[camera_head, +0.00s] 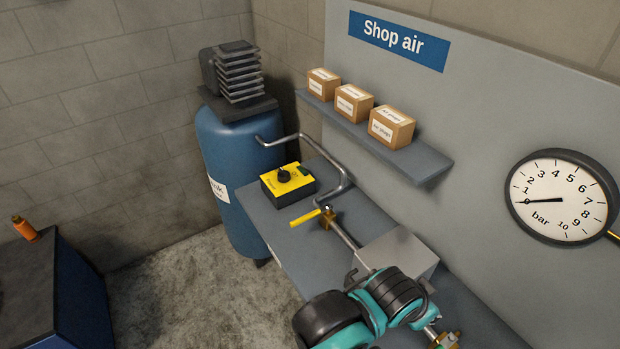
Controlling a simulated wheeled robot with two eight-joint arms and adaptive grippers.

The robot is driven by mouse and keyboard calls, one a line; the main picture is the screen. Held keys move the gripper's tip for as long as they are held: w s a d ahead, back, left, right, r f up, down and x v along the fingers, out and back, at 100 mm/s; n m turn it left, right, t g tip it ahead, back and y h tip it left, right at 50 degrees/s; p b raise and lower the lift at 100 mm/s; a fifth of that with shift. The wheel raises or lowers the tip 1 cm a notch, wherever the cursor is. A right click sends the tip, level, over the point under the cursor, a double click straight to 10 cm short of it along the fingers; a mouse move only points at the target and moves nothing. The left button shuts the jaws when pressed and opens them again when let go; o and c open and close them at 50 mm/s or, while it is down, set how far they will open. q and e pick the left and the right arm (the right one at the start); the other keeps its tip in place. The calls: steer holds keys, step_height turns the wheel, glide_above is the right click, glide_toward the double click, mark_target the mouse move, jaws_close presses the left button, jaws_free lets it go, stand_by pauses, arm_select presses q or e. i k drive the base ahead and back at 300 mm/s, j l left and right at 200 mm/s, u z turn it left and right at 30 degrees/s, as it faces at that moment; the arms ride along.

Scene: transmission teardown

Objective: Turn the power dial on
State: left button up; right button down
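The power dial (284,174) is a black round knob on top of a yellow box (301,187) with dark sides, at the back of the grey bench. A small dark green part (304,169) sits beside the knob on the box. The dial's setting is too small to read. A teal and black arm of mine, seemingly the right one, shows at the bottom, well in front of the box and apart from it. Its gripper is mostly hidden behind the arm links; whether it is open or shut is unclear. My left gripper is not in view.
A yellow-handled valve (305,218) and grey pipe (338,165) stand near the box. A blue tank (226,165) is behind left. A shelf (429,162) with cartons (354,103) overhangs at right. The gauge (560,198) needle points near 0. A grey block (398,253) sits by my arm.

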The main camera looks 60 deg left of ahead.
mark_target(284, 176)
steer(key=k+l+u, duration=0.2)
steer(key=u, duration=0.2)
steer(key=k+l+u, duration=0.1)
steer(key=k+u, duration=0.15)
steer(key=u, duration=1.4)
